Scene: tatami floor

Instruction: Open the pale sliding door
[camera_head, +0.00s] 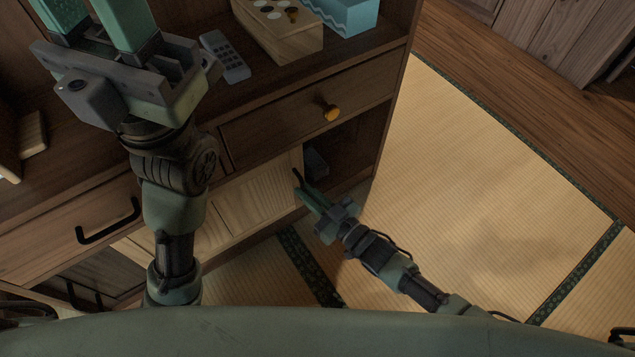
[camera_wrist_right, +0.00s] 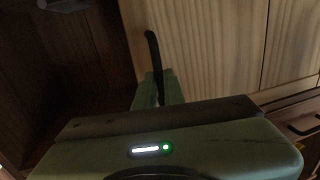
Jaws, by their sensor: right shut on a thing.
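The pale sliding door (camera_head: 262,190) is in the low part of the dark wooden cabinet. A black bar handle (camera_head: 297,178) stands near its right edge. My right gripper (camera_head: 306,193) is shut on this handle; the handle rises above its fingers in the wrist view (camera_wrist_right: 152,48), where the door (camera_wrist_right: 215,40) fills the upper right. A dark open compartment (camera_head: 350,155) shows right of the door, so the door stands partly open. My left gripper (camera_head: 92,22) is raised at the upper left, its two green fingers apart and empty; its tips run to the picture's edge.
A drawer with a round brass knob (camera_head: 331,113) is above the door. A remote (camera_head: 224,56), a wooden box (camera_head: 278,32) and a light blue box (camera_head: 345,15) stand on the cabinet top. A small grey thing (camera_head: 316,163) is inside the compartment. Tatami (camera_head: 480,170) at right is clear.

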